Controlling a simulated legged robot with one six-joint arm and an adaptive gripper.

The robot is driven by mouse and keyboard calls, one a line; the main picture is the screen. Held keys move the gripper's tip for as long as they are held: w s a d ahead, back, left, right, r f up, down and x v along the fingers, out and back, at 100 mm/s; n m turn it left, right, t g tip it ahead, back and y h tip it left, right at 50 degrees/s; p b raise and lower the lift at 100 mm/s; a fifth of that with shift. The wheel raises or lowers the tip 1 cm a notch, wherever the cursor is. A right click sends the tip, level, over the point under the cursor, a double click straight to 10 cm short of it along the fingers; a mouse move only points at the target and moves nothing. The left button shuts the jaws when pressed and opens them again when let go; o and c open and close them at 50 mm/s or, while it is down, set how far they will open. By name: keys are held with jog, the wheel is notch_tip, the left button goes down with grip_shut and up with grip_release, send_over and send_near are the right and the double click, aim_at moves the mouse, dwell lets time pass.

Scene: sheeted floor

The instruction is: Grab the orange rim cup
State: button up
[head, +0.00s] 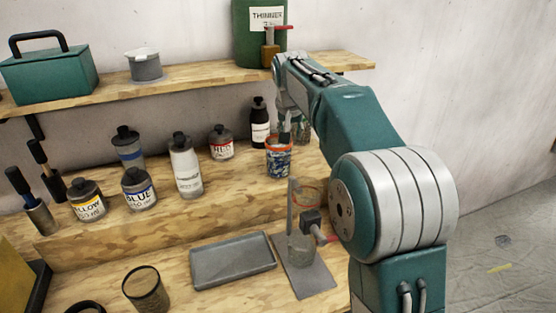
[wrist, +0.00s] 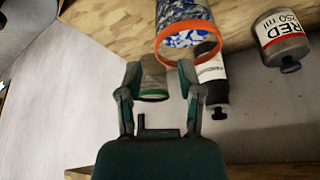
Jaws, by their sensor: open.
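The orange rim cup (head: 278,160), speckled blue and white, stands upright on the raised wooden step below the end of my arm. In the wrist view the orange rim cup (wrist: 190,18) appears upside down at the top, just beyond my gripper. My gripper (wrist: 160,75) is open, its two fingers apart with nothing held. The cup's orange rim is near the right fingertip and offset to the right of the gap. A green-rimmed cup (wrist: 153,85) shows between the fingers, farther back. In the head view my gripper is small and partly hidden by my arm.
A black-capped bottle (head: 260,125) and a red-label jar (head: 221,143) stand behind and left of the cup. A clear beaker (head: 302,248) stands on a stand in front. A grey tray (head: 233,262) lies left of it. A shelf (head: 190,82) runs above.

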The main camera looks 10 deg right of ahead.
aim_at(289, 154)
jog(key=x, duration=0.3)
jog(key=shift+w+f, duration=0.15)
jog(key=shift+f, duration=0.2)
jog(key=x, duration=0.5)
jog(key=shift+a+f, duration=0.1)
jog(key=shift+f, duration=0.2)
grip_shut()
